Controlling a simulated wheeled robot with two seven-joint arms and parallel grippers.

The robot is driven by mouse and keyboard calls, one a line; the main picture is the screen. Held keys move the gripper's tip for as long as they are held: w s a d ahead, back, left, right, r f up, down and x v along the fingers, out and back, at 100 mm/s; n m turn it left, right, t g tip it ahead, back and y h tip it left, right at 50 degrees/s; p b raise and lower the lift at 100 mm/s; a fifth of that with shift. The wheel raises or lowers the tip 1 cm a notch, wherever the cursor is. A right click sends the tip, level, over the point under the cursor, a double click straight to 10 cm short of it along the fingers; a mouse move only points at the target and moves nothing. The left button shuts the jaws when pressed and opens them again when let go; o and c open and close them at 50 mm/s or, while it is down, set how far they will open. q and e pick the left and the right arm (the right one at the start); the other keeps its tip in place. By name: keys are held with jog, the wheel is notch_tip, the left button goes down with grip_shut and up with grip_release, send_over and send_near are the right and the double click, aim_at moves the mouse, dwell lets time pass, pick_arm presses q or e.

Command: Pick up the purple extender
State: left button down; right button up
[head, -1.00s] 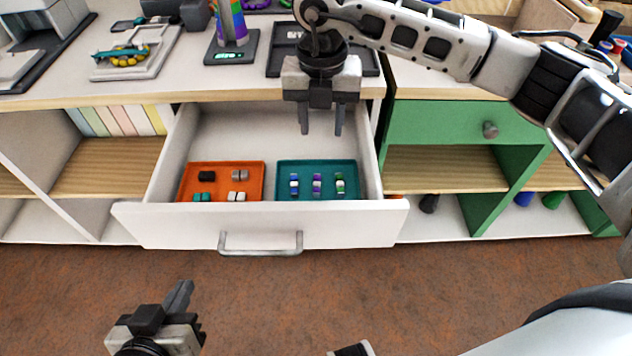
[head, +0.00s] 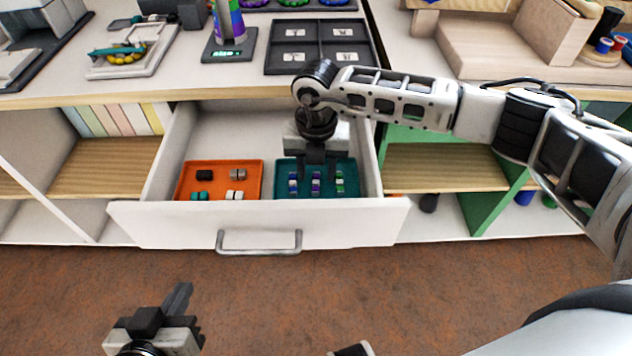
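The purple extender (head: 316,187) is a small purple and white piece. It stands in the middle of the teal tray (head: 351,195) in the open drawer, between a blue one (head: 293,187) and a green one (head: 340,186). My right gripper (head: 316,173) points down over the tray with its two fingers apart. The purple extender shows just below and between the fingertips, and its upper part is partly covered. I cannot tell how high the fingertips are above it. My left gripper (head: 181,305) is low at the left, over the floor, far from the drawer; its finger gap is unclear.
An orange tray (head: 219,197) with black, grey, teal and white pieces lies left in the drawer. The drawer's front wall (head: 160,226) and sides surround both trays. The countertop above holds a dark compartment tray (head: 318,68) and other items.

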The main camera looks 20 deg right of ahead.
aim_at(316, 175)
jog(key=shift+c, duration=0.3)
grip_shut()
jog(key=shift+r, duration=0.1)
jog(key=shift+r, duration=0.55)
notch_tip(316, 175, up, 3)
jog(key=shift+s+a+f, duration=0.1)
jog(key=shift+s+f, duration=0.05)
jog(key=shift+f, duration=0.05)
jog(key=s+a+r, duration=0.2)
jog(key=s+r, duration=0.1)
jog(key=s, duration=0.1)
jog(key=s+a+r, duration=0.2)
jog(key=s+r, duration=0.1)
jog(key=s, duration=0.1)
jog(key=s+a+r+p, duration=0.1)
jog(key=s+a+r, duration=0.2)
jog(key=shift+s+r, duration=0.1)
jog(key=shift+s, duration=0.3)
